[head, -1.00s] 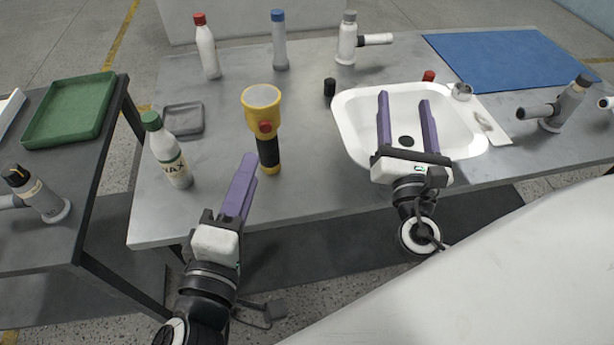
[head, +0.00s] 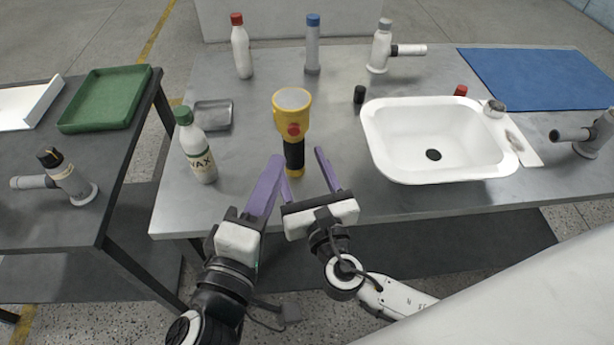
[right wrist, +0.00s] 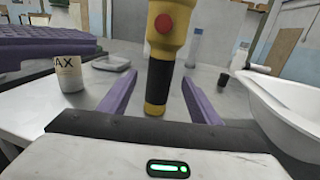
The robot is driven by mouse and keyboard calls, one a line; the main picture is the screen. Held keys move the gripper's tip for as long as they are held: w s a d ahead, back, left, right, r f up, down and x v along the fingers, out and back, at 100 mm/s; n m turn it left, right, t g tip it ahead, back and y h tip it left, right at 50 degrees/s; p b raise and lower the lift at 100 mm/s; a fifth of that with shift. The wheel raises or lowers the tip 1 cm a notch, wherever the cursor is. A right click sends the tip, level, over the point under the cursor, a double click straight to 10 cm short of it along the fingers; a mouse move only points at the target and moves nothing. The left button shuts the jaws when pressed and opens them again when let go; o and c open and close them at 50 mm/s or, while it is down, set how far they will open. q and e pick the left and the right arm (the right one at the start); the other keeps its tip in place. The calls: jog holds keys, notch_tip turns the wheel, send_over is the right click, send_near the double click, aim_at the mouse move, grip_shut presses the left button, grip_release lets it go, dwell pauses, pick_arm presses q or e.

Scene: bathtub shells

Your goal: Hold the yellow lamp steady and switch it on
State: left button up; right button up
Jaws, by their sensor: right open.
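The yellow lamp (head: 292,118) stands upright on the grey table, with a black grip and a red button (head: 293,130) facing me. My right gripper (head: 301,160) is open in front of the lamp and points at its grip. In the right wrist view the lamp (right wrist: 158,85) shows ahead, between the open fingers (right wrist: 159,78), touching neither as far as I can see. My left gripper (head: 273,165) is just left of the right one, near the lamp's lower left. Its fingers overlap in view, so its opening is unclear. Its purple finger (right wrist: 45,45) shows at the wrist view's left.
A white bottle with a green cap (head: 197,150) and a small grey tray (head: 213,115) stand left of the lamp. A white basin (head: 440,165) is to the right. A small black cap (head: 359,94) is near the basin. More bottles stand behind.

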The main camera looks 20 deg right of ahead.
aim_at(297, 153)
jog(key=shift+w+d, duration=0.2)
jog(key=shift+w, duration=2.5)
jog(key=c, duration=1.3)
pick_arm(q)
grip_shut()
pick_arm(e)
jog(key=shift+o, duration=0.2)
